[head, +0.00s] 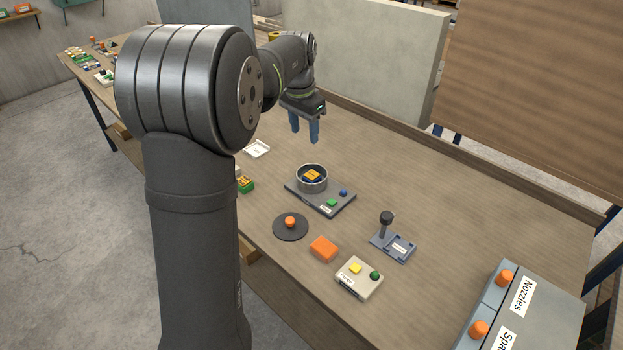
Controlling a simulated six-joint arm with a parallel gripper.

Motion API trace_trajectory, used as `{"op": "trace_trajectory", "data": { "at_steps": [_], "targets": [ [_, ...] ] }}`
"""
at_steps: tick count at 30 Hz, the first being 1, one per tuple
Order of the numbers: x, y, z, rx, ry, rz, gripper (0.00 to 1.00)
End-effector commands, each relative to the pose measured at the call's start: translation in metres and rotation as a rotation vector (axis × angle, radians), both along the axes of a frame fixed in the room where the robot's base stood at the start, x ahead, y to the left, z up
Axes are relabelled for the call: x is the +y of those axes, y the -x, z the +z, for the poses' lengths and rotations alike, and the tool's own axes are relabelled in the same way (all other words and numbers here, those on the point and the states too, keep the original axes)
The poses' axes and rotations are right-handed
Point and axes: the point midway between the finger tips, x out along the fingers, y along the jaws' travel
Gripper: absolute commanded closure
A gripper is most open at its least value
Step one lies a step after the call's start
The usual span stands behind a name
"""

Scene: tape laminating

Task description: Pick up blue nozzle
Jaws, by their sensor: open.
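My gripper (304,138) hangs over the back part of the table, with its two blue fingers apart and nothing seen between them. It is above and behind a device with a round metal bowl (312,185). I cannot make out a blue nozzle for certain. A yellow-orange block (313,175) sits in the bowl with some blue showing beside it. A closed grey box labelled "Nozzles" (555,310) stands at the lower right, with orange knobs on top; its inside is hidden.
On the wooden table (440,210) stand a dark disc (282,232) with an orange knob, an orange block (323,248), a pale box (352,289) with yellow and green buttons, and a blue-grey stand (398,250). My arm hides the left. The right rear is clear.

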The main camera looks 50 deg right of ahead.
Motion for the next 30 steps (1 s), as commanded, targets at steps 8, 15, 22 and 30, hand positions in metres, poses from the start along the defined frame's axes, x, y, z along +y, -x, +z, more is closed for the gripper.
{"op": "trace_trajectory", "data": {
  "at_steps": [8, 15, 22, 30],
  "targets": [
    [-0.001, -0.007, -0.025, 0.034, 0.025, -0.007, 0.51],
    [-0.009, -0.007, -0.077, 0.033, 0.024, -0.007, 0.51],
    [-0.015, -0.007, -0.112, 0.032, 0.025, -0.007, 0.51],
    [-0.019, -0.006, -0.127, 0.033, 0.025, -0.006, 0.51]
  ]
}}
